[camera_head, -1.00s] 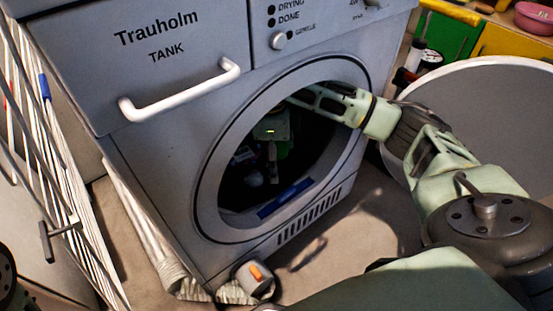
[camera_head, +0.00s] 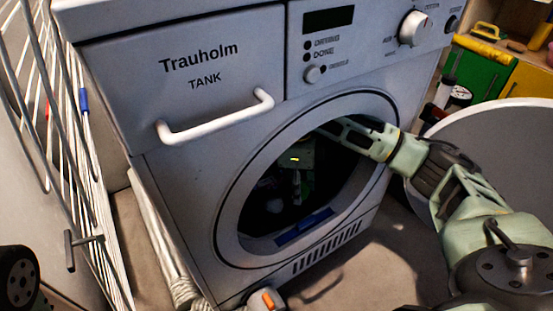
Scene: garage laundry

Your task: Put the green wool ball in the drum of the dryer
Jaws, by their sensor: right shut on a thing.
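The dryer (camera_head: 220,120) stands in the middle with its round front opening uncovered. Its drum (camera_head: 262,215) is dark inside. My right arm reaches in through the opening from the right, and my right gripper (camera_head: 297,182) is inside the drum, pointing down. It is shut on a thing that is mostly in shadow. A dim green patch by the fingers fits the green wool ball (camera_head: 309,178), but its outline is hard to make out. My left gripper is not in view.
The round grey dryer door (camera_head: 500,150) stands open at the right, beside my right arm. A wire drying rack (camera_head: 75,150) stands at the left. A white handle (camera_head: 215,122) sticks out above the opening. Toolboxes (camera_head: 481,75) stand at the back right.

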